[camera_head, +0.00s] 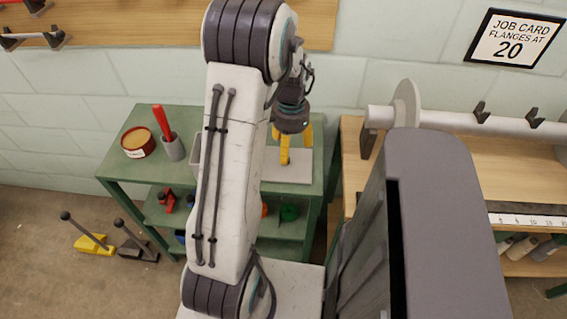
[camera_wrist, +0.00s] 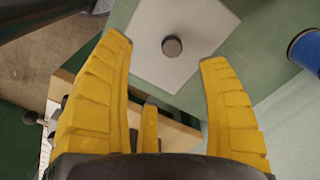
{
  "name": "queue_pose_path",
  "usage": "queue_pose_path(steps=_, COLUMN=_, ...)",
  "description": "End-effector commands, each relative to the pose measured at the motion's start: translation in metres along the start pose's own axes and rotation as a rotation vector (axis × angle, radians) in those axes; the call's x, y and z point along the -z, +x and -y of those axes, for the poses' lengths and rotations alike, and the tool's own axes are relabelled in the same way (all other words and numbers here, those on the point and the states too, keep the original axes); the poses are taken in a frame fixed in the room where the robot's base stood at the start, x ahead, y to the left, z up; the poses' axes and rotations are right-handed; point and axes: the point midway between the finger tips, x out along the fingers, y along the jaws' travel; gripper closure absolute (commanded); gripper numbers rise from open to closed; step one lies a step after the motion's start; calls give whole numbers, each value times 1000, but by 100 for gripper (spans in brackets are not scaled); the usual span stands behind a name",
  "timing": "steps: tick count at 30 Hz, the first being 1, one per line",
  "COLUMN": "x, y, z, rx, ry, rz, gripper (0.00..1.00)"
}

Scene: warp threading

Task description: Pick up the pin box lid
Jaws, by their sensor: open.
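A flat pale grey square plate with a dark round knob, which looks like the pin box lid (camera_wrist: 200,22), lies on the green table (camera_wrist: 262,40). In the head view the lid (camera_head: 300,168) is at the table's right side, partly behind my gripper. My gripper (camera_head: 285,158) is above it, pointing down. I cannot tell the exact height gap.
A blue spool (camera_wrist: 308,50) stands right of the lid in the wrist view. A round tin (camera_head: 138,142) and a grey cup (camera_head: 173,148) with a red handle stand at the table's left. A wooden bench (camera_head: 470,165) with a roller is at right.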

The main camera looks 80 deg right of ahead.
Motion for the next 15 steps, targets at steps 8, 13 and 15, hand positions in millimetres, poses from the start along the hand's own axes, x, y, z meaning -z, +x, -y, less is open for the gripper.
queue_pose_path(steps=8, x=0, y=9, z=1, rx=0, ry=62, rz=-1, gripper=31)
queue_pose_path(steps=13, x=0, y=22, z=1, rx=0, ry=63, rz=0, gripper=31)
queue_pose_path(steps=15, x=0, y=26, z=2, rx=1, ry=62, rz=-1, gripper=31)
